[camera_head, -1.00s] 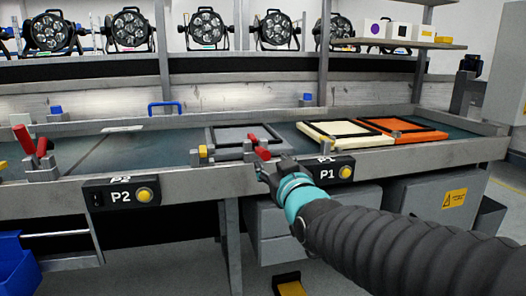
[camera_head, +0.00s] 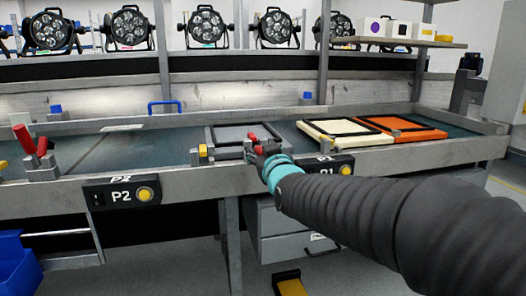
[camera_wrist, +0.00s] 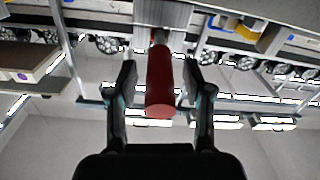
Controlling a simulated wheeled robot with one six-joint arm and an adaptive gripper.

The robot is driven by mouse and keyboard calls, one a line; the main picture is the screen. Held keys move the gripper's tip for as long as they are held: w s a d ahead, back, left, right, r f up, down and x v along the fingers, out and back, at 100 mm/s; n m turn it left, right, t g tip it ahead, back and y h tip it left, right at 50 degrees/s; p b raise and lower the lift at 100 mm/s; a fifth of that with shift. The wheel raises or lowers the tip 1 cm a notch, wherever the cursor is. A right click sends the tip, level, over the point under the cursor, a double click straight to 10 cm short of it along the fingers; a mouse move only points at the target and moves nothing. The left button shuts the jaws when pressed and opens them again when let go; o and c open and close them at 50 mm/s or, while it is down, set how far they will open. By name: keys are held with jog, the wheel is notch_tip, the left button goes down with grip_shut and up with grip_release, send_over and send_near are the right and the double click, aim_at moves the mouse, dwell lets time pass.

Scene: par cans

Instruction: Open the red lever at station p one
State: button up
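The red lever at P1 (camera_head: 253,141) is at the front edge of the bench, beside the grey frame, partly hidden by my gripper (camera_head: 262,155). In the wrist view the red lever's handle (camera_wrist: 160,88) lies between the two fingers of my gripper (camera_wrist: 160,76). The fingers are open, with a visible gap on each side of the handle. The P1 panel (camera_head: 335,168) is partly covered by my arm.
A second red lever (camera_head: 24,140) stands at the left near the P2 panel (camera_head: 122,195). A grey framed tray (camera_head: 232,133), a cream one (camera_head: 335,133) and an orange one (camera_head: 428,133) lie on the bench. Par cans (camera_head: 204,27) line the shelf behind.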

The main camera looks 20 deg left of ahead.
grip_shut()
